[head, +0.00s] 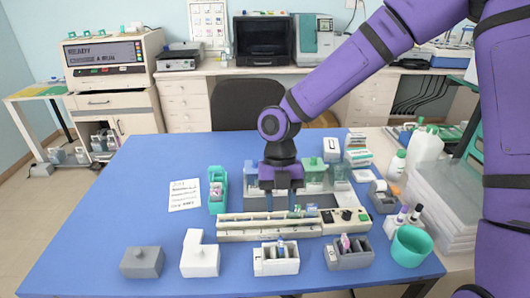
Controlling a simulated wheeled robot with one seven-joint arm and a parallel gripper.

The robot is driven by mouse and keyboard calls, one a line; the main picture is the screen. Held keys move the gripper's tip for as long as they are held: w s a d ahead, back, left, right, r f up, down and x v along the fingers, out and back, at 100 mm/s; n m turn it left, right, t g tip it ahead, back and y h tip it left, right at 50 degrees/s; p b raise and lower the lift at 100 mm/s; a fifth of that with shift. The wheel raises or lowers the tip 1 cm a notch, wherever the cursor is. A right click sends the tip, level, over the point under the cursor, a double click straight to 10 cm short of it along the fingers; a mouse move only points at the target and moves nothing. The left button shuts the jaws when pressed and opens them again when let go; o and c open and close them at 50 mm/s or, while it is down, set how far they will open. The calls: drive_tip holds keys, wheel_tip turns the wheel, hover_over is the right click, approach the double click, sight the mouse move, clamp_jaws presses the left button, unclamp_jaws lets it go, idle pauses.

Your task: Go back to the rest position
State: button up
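My gripper (283,205) points straight down above the middle of the blue table (110,215). Its two fingers look apart, with nothing visible between them. The fingertips are over the back part of a long beige staining unit (270,230) with a dark control panel at its right end. I cannot tell whether they touch anything there. Lidded glass jars (314,172) stand just behind and to the right of the gripper; part of that row is hidden by it.
A green rack (217,188) and a paper sheet (185,195) lie left. White and grey holders (276,259) line the front edge. A teal cup (409,246), bottles and small boxes crowd the right side. The table's left part is clear. A black chair (247,100) stands behind.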

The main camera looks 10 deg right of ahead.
drive_tip(key=s+d+r+m+t+h, duration=0.2)
drive_tip(key=d+r+m+t, duration=0.2)
drive_tip(key=d+r+m, duration=1.1)
drive_tip(key=s+d+r+m+t+y, duration=0.1)
drive_tip(key=s+d+r+m+t, duration=0.2)
drive_tip(key=s+m, duration=0.3)
drive_tip(key=s+d+r+m+t, duration=0.2)
drive_tip(key=s+d+r+m, duration=0.2)
drive_tip(key=m, duration=1)
wheel_tip(320, 180, up, 3)
drive_tip(key=shift+s+f+t+y, duration=0.2)
drive_tip(key=shift+s+t+y, duration=0.2)
drive_tip(key=shift+s, duration=0.8)
